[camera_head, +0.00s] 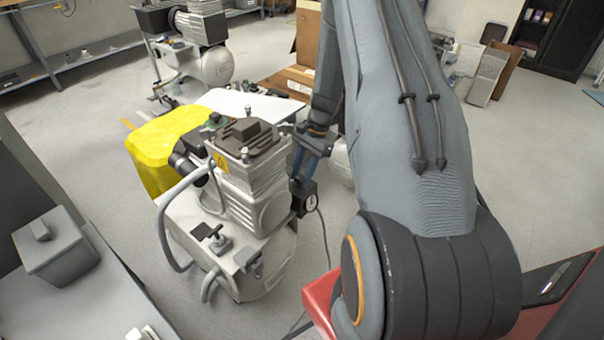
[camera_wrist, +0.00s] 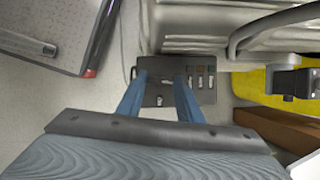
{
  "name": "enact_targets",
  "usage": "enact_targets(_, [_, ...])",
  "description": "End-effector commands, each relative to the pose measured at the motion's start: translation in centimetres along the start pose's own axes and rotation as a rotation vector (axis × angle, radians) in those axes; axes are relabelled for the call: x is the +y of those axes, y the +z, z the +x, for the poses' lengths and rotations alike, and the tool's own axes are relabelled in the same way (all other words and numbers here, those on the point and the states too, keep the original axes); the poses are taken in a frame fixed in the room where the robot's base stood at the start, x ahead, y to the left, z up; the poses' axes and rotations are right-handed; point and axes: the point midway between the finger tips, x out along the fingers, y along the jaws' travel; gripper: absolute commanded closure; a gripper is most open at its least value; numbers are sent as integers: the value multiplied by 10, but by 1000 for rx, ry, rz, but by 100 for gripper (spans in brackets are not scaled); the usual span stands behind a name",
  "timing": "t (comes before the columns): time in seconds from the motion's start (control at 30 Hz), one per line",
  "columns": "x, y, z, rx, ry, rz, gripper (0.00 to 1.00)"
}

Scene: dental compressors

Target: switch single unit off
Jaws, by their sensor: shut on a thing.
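The single compressor unit (camera_head: 255,205) stands on the floor, with a ribbed silver motor head on a pale tank. My gripper (camera_head: 303,160) reaches down to this box from above. In the wrist view, the blue fingers (camera_wrist: 161,78) point at the dark face of the box (camera_wrist: 205,97), which has several small switches or fittings. The fingers stand somewhat apart and are shut on part of the box. Which part is between them, and the switch's position, I cannot tell.
Yellow cloth or sheeting (camera_head: 165,150) lies behind the unit. Another compressor (camera_head: 195,50) and cardboard boxes (camera_head: 300,55) stand farther back. A grey bench with a box (camera_head: 55,245) is at the left. Open floor (camera_head: 540,170) lies to the right.

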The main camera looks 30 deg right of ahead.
Motion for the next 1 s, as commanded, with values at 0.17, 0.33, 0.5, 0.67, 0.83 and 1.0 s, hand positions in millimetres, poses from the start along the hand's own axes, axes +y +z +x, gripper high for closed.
enact_targets(0.17, [0,1,1,-2,38,-88,90])
enact_targets(0.33, [0,2,1,-3,59,-138,90])
enact_targets(0.5, [-1,1,1,-2,68,-160,90])
enact_targets(0.67, [-1,1,1,-2,69,-164,90])
enact_targets(0.83, [-1,1,1,-3,69,-164,90])
enact_targets(1.0, [-1,1,1,-2,69,-163,50])
